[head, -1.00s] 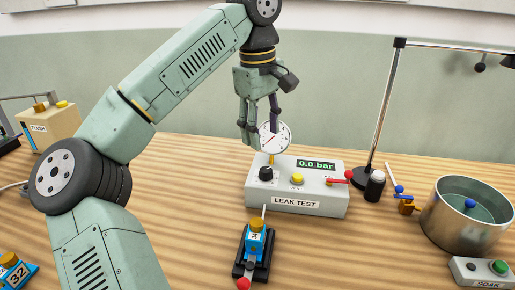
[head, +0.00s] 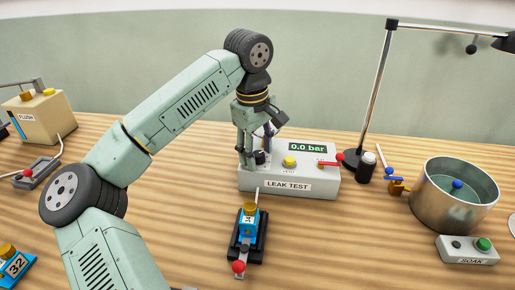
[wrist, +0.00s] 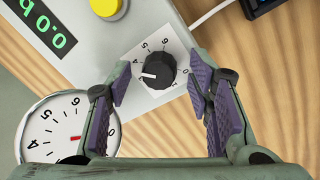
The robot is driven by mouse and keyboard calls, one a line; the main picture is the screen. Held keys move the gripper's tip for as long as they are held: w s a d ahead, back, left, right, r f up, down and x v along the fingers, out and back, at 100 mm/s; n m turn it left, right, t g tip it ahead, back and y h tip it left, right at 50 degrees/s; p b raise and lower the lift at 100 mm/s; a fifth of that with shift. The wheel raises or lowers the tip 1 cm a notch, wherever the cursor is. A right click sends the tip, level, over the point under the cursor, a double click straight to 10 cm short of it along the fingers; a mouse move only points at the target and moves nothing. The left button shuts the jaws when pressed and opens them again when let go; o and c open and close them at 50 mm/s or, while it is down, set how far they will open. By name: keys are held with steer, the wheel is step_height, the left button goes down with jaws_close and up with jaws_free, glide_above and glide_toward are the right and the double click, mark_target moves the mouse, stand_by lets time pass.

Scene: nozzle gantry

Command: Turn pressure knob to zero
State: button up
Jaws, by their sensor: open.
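The black pressure knob (wrist: 158,71) sits on a white numbered dial plate on the grey LEAK TEST box (head: 320,183). Its white pointer mark points left in the wrist view. In the head view the knob (head: 259,157) shows partly behind the fingers. My gripper (wrist: 160,82) is open, one finger on each side of the knob, with gaps visible between the pads and the knob. In the head view my gripper (head: 252,163) is down at the box's left end. The green display (head: 307,148) reads 0.0 bar. The round gauge (wrist: 68,130) has a red needle.
A yellow button (head: 289,161) and a red-handled lever (head: 329,162) are on the box. A blue numbered nozzle in a black holder (head: 247,228) stands in front. A lamp stand (head: 375,85) and a metal pot (head: 443,210) are to the right.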

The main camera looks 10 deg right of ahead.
jaws_close()
stand_by(0.6)
